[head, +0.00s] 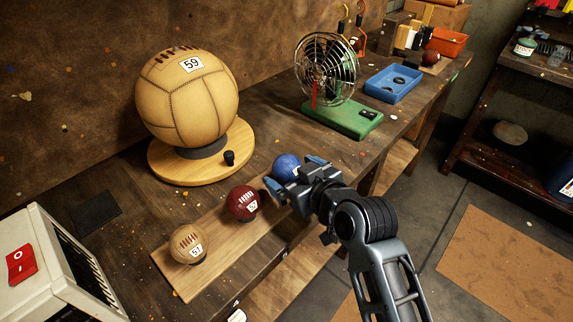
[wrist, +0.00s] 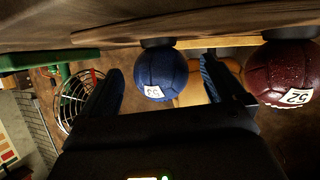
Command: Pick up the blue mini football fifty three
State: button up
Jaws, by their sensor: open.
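The blue mini football fifty three (head: 286,167) sits at the far end of a wooden board (head: 178,270) on the workbench. In the wrist view the blue ball (wrist: 160,74) shows a white "53" label, and the picture appears upside down. My gripper (head: 294,177) is open at the ball, partly covering it in the head view. In the wrist view one finger of my gripper (wrist: 160,85) is on each side of the ball, with visible gaps. Whether the fingertips reach past the ball's middle is hard to tell.
A dark red ball (head: 242,203) labelled 52 sits close beside the blue one, near one finger. A tan ball (head: 188,244) labelled 57 is at the board's near end. A large tan ball (head: 187,98) on a round stand and a green-based fan (head: 340,117) stand behind.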

jog(key=shift+x, duration=1.25)
jog(key=shift+c, duration=0.4)
jog(key=c, duration=1)
